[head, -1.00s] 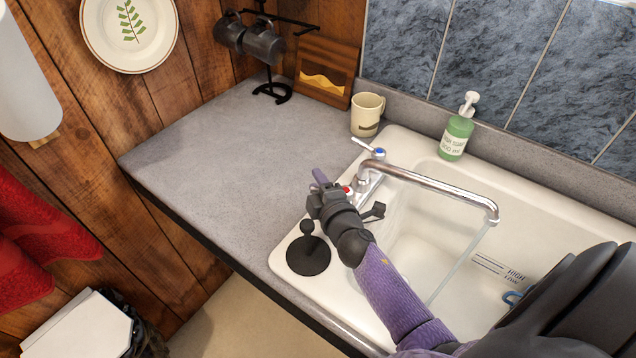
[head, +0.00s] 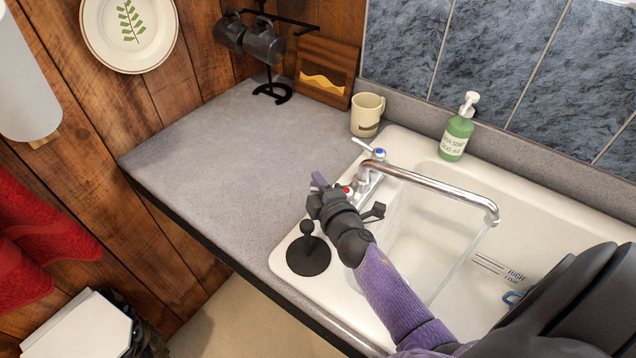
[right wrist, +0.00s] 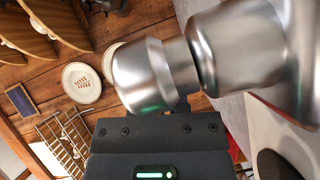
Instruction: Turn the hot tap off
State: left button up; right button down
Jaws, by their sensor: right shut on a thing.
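The chrome tap (head: 430,184) stands at the left rear of the white sink. Its hot handle has a red marker (head: 348,191), and the cold handle (head: 368,148) has a blue one. My right gripper (head: 328,188) is at the hot handle and shut on it. The gripper's own body hides most of the handle and the exact contact. A thin stream of water (head: 461,258) runs from the spout into the basin. In the right wrist view, silver tap parts (right wrist: 150,75) fill the space just above the gripper body. My left gripper is out of view.
A cream mug (head: 367,115) and a green soap bottle (head: 457,130) stand behind the sink. A black plunger-like stopper (head: 308,255) sits at the sink's left front corner. The grey counter (head: 225,165) to the left is mostly clear.

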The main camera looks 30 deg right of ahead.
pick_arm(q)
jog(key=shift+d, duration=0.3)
pick_arm(e)
jog(key=shift+w+d+f+m+h+b, duration=0.15)
jog(key=shift+f+m+h+b, duration=0.05)
jog(key=shift+m+h+b, duration=0.45)
jog(key=shift+d+r+g+h, duration=0.1)
jog(key=shift+g+h, duration=0.2)
jog(key=shift+h, duration=0.05)
jog(key=c, duration=0.6)
grip_release()
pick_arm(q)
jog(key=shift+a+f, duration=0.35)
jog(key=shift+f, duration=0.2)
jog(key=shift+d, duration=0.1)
pick_arm(e)
jog(key=shift+r, duration=0.1)
